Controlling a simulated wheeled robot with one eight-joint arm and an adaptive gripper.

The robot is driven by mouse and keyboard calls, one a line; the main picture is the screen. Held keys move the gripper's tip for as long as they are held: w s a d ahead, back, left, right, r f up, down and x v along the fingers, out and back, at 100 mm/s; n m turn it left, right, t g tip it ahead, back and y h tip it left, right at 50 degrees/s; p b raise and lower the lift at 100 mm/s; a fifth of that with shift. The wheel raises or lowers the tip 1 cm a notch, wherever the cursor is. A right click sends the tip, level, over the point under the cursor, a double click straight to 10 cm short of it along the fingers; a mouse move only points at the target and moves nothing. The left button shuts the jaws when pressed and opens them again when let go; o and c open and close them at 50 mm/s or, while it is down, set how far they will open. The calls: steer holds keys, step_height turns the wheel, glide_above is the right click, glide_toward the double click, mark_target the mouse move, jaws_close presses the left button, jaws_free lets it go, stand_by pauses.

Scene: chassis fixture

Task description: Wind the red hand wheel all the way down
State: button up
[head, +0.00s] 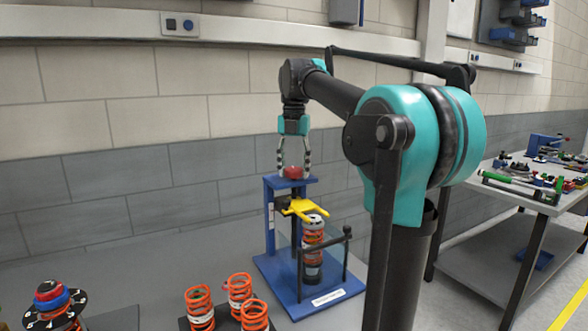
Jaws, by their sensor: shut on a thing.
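The red hand wheel (293,172) sits on top of the blue press frame (270,215). My gripper (294,168) points down from above, with its two fingers on either side of the wheel and shut on it. Below the wheel, a yellow forked plate (302,208) sits over a strut with an orange coil spring (313,235), which stands upright in the fixture. The fork looks close to the top of the strut; I cannot tell whether they touch. The screw under the wheel is mostly hidden.
A black bar guard (346,240) stands at the front of the fixture. Several loose orange springs (239,292) stand on a dark plate in front. A strut mount with a blue ring (51,297) is at lower left. A bench with tools (530,185) stands at right.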

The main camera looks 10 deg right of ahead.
steer(key=m, duration=1.2)
steer(key=shift+m, duration=1.1)
